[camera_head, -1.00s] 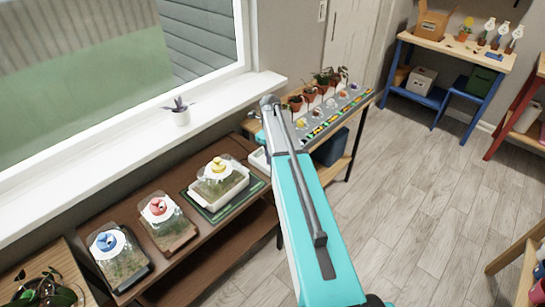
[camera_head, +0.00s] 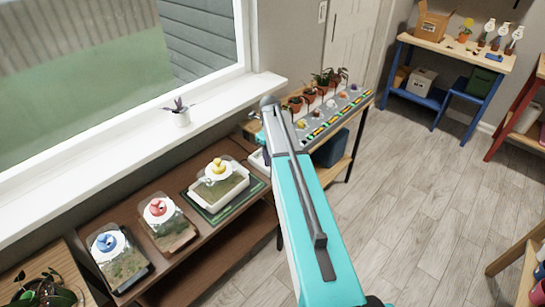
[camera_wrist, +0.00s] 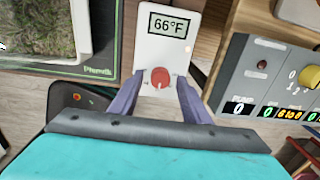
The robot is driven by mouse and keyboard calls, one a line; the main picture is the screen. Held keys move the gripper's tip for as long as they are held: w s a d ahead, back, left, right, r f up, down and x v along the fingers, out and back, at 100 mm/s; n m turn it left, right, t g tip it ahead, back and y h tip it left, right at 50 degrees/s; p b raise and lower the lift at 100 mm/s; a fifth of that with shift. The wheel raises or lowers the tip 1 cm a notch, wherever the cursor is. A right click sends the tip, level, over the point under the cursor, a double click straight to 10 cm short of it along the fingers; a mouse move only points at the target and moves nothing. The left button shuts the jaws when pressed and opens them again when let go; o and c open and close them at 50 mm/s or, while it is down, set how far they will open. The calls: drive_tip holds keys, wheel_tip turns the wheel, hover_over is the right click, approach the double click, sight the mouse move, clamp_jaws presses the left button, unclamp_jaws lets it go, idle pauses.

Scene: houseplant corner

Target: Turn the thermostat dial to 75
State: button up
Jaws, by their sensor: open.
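The thermostat (camera_wrist: 172,50) is a white plate in the wrist view, with a screen (camera_wrist: 171,25) reading 66°F. Its round red dial (camera_wrist: 160,77) sits below the screen. My gripper (camera_wrist: 159,84) is open, with one purple finger on each side of the dial. A gap shows between each finger and the dial; depth is hard to judge. In the head view, a white edge of the thermostat (camera_head: 257,159) shows beside my turquoise arm, which hides most of the gripper.
A green-edged mat with a tray (camera_wrist: 60,40) lies left of the thermostat. A grey panel (camera_wrist: 265,75) with a yellow knob (camera_wrist: 310,77) is close on the right. Terrariums with red (camera_head: 157,208) and blue (camera_head: 108,241) tops stand farther left on the brown bench.

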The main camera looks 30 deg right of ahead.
drive_tip(key=shift+r, duration=0.1)
wheel_tip(320, 180, up, 14)
drive_tip(key=b, duration=0.2)
drive_tip(key=shift+a+f+b, duration=0.2)
drive_tip(key=shift+a+b, duration=0.1)
idle(0.4)
drive_tip(key=shift+s, duration=0.1)
idle(0.4)
